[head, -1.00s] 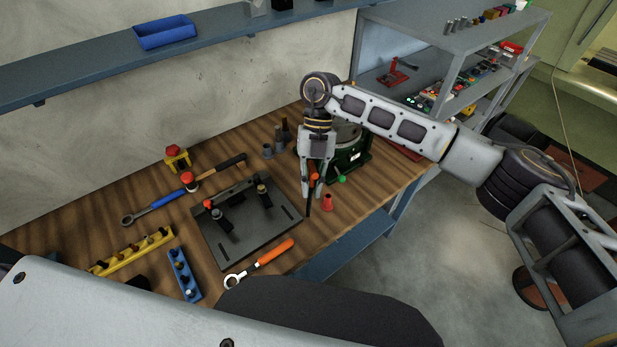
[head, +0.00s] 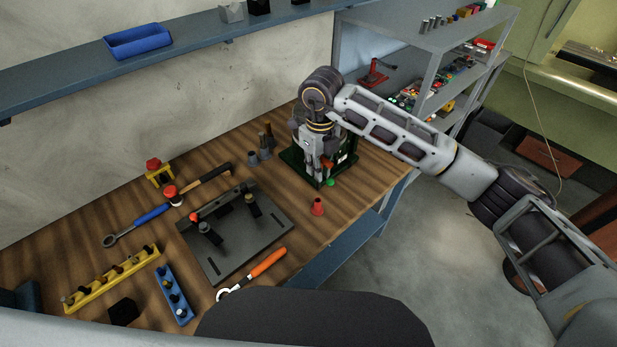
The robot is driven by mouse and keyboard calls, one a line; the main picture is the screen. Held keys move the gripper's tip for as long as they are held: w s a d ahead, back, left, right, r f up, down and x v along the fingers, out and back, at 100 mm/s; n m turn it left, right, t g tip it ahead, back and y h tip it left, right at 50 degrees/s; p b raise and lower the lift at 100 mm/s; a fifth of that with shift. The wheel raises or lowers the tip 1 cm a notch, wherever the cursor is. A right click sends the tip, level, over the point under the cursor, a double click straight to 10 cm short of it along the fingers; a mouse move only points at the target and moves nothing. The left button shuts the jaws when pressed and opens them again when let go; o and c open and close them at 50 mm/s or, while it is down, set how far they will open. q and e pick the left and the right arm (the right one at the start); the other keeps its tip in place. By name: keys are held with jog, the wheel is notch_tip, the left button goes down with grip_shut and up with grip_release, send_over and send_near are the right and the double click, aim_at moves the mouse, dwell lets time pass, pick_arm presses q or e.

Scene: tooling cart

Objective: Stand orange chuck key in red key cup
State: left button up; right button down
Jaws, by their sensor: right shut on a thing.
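The red key cup (head: 317,207) stands upright on the wooden bench near its front right edge. My right gripper (head: 318,172) is behind the cup and above it in the picture, in front of the green machine. It is shut on the orange chuck key (head: 327,162). Only a small orange part of the key shows clearly beside the fingers; its shaft is hard to make out. The key and cup look apart. My left gripper is not in view.
A green machine (head: 343,167) with a green knob stands close behind the gripper. A dark fixture plate (head: 230,262) lies left of the cup, with an orange-handled wrench (head: 266,262) in front. Grey and brown cylinders (head: 253,157) stand left of the machine.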

aim_at(318, 184)
jog(key=shift+w+d+r, duration=0.1)
jog(key=shift+w+r, duration=0.05)
jog(key=shift+r, duration=0.05)
jog(key=shift+f, duration=0.15)
dwell(0.3)
jog(key=shift+f+b, duration=0.9)
jog(key=shift+f, duration=1.35)
jog(key=shift+b, duration=0.55)
dwell(0.7)
jog(key=shift+f+b, duration=0.4)
jog(key=shift+b, duration=0.05)
dwell(1.0)
jog(key=shift+f+b, duration=0.85)
jog(key=shift+f, duration=0.2)
dwell(1.3)
